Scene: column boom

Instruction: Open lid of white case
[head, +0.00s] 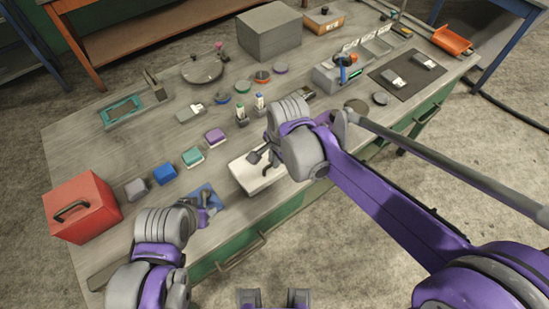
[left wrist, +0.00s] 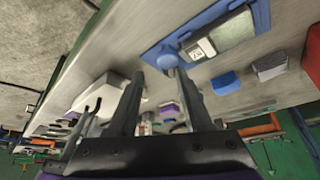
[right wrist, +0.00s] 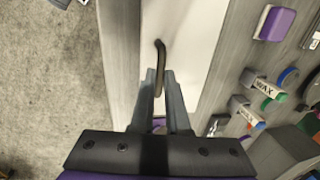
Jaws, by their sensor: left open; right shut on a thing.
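The white case (head: 262,178) lies at the front edge of the workbench, partly hidden by my right arm in the head view. Its white top (right wrist: 185,28) fills the upper middle of the right wrist view and looks flat; no gap under the lid shows. A dark bar handle (right wrist: 160,62) stands on the case. My right gripper (right wrist: 161,80) is shut on this handle. My left gripper (left wrist: 160,88) is open and empty, near a blue tray (left wrist: 215,22) left of the case. The case (left wrist: 98,92) also shows in the left wrist view.
A red box (head: 82,208) stands at the bench's left end. Blue, teal and purple blocks (head: 164,174) sit behind the blue tray. Small wax bottles (head: 259,101) stand behind the case. A drawer handle (head: 240,255) sticks out of the green bench front.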

